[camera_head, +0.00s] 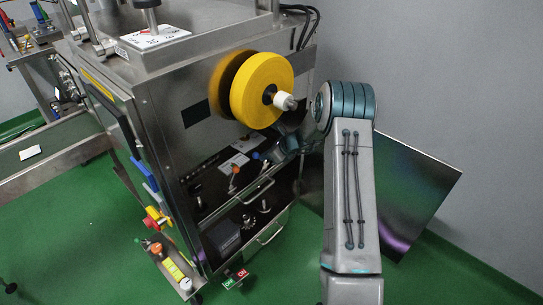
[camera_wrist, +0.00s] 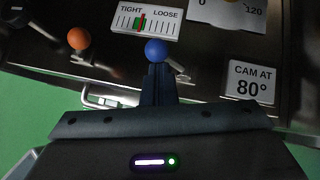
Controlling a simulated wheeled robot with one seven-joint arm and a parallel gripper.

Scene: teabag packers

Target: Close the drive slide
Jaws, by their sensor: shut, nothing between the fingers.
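My gripper (camera_wrist: 157,85) is shut and empty in the wrist view, its fingertips close below a blue ball knob (camera_wrist: 154,50). I cannot tell whether they touch it. The knob also shows on the machine front in the head view (camera_head: 256,156), beside my wrist. An orange ball knob (camera_wrist: 78,38) is to its left, and it also shows in the head view (camera_head: 234,169). No part carries a readable "drive slide" label, so I cannot tell which part it is or how far it is open.
A metal handle (camera_wrist: 100,98) is below the orange knob. A yellow reel (camera_head: 262,88) juts out above. A dark panel (camera_head: 415,190) stands behind my arm. Green floor (camera_head: 90,240) is clear at left.

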